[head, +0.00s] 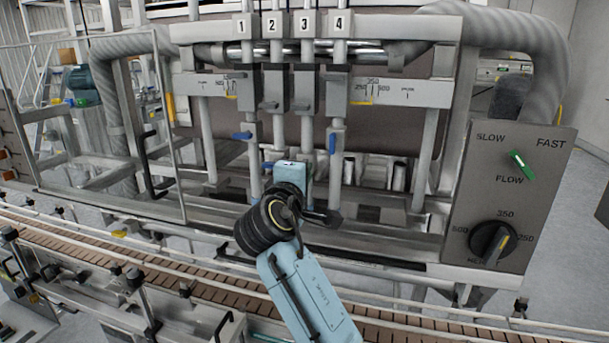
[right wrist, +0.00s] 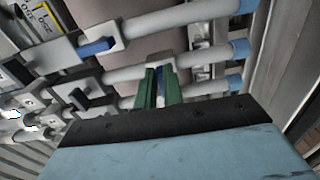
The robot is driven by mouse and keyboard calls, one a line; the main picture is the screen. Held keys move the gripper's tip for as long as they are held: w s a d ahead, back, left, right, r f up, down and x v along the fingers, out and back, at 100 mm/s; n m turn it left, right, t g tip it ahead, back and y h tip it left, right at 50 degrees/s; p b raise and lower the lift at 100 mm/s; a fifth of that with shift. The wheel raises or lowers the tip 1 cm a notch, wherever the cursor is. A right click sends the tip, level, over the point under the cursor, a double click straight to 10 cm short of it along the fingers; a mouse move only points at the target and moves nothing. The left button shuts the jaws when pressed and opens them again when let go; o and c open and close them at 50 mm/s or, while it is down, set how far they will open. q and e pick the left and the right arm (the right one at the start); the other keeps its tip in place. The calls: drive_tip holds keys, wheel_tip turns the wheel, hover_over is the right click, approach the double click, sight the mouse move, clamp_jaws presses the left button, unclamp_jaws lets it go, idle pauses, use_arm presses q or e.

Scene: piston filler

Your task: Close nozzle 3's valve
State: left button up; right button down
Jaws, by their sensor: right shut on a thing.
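The filler's numbered nozzle tubes stand in the middle of the head view. Nozzle 3's tube (head: 307,137) comes down under its plate (head: 306,24). My right gripper (right wrist: 159,74) has its green fingers shut at the valve on the middle tube (right wrist: 128,74) in the right wrist view. A sliver of blue handle (right wrist: 160,84) shows between the fingers; how it is turned is mostly hidden. In the head view my wrist hides this valve and the fingertips. My left gripper is not in view.
Nozzle 1's blue handle (head: 242,135) and nozzle 2's (head: 267,165) stick out leftward, close to my wrist. A control panel (head: 507,200) with a green flow switch and a black dial stands at the right. A conveyor (head: 200,275) runs along the front.

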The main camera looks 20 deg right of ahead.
drive_tip(key=c, duration=1.5)
unclamp_jaws()
drive_tip(key=b+v, duration=0.2)
drive_tip(key=v, duration=1.1)
drive_tip(key=shift+s+a, duration=0.15)
drive_tip(key=shift+a, duration=0.05)
